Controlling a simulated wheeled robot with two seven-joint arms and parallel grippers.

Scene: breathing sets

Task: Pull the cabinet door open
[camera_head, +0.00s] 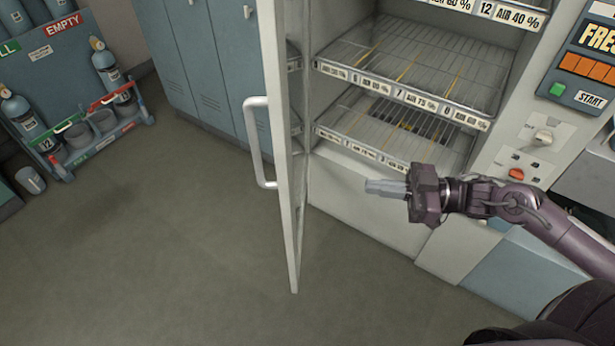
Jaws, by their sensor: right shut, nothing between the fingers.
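The cabinet door (283,140) stands swung open, seen nearly edge-on, with its white bar handle (257,143) on its left face. The white cabinet (365,200) behind it shows wire shelves (420,65) with number labels along their front edges. My right gripper (368,187) is shut and empty. It is in front of the cabinet's lower panel, to the right of the door and apart from the handle. Its arm comes in from the right. My left gripper is not in view.
A control panel (590,60) with buttons is right of the cabinet opening. Blue-grey lockers (205,60) stand behind the door. A rack (105,140) with gas cylinders and an "EMPTY" sign (62,25) is at the far left.

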